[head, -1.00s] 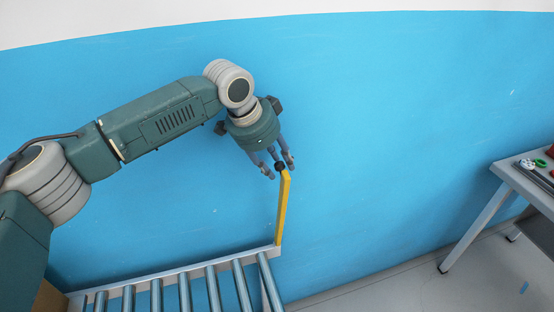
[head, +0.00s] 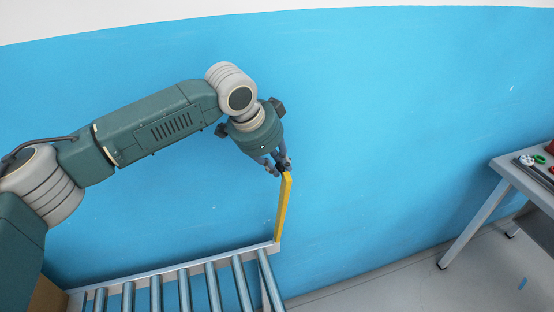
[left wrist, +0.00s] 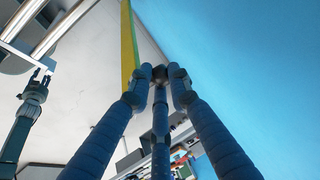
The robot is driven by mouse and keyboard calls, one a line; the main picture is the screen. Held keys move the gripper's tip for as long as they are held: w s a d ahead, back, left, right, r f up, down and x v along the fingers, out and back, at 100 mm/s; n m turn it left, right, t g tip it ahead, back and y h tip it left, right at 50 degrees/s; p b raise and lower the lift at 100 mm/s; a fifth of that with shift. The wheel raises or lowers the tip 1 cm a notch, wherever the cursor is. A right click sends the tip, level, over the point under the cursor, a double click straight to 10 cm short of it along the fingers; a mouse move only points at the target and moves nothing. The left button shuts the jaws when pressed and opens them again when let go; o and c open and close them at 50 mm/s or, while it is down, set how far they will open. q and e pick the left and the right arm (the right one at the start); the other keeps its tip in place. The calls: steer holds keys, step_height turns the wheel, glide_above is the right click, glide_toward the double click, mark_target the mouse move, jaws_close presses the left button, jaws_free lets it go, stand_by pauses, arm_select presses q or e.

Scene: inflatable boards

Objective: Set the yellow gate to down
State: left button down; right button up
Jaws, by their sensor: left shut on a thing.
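The yellow gate (head: 283,208) is a narrow bar that stands up from the far right corner of the roller conveyor, near vertical. A small black knob (left wrist: 160,74) is at its top end. My left gripper (head: 278,169) is at that top end, its fingers closed around the knob. In the left wrist view the yellow gate (left wrist: 128,45) runs away beyond the fingers, and the left gripper (left wrist: 163,80) has its fingertips on the knob. In the left wrist view another gripper (left wrist: 38,82), seemingly my right one, shows at the left, with its fingertips apart.
The roller conveyor (head: 185,266) with metal rollers lies below the gate. A table (head: 520,180) with small red, green and white items stands at the right. A blue wall is close behind the gate. The floor between conveyor and table is clear.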

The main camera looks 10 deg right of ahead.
arm_select(q)
steer(key=s+d+f+t+b, duration=0.1)
steer(key=s+f+t+b, duration=0.1)
steer(key=s, duration=0.4)
steer(key=s+d+f+m+t+b, duration=0.1)
steer(key=s+f+t+b, duration=0.1)
steer(key=s+b, duration=0.3)
steer(key=s+d+f+t+b, duration=0.1)
steer(key=s+f+t+b, duration=0.1)
steer(key=s, duration=0.6)
step_height(320, 180, down, 2)
steer(key=shift+s+d+f+y+b, duration=0.1)
steer(key=shift+s+d+y+b, duration=0.25)
steer(key=shift+b, duration=0.3)
steer(key=c, duration=1.6)
jaws_free()
steer(key=shift+c, duration=0.2)
steer(key=v, duration=0.7)
steer(key=shift+s, duration=0.2)
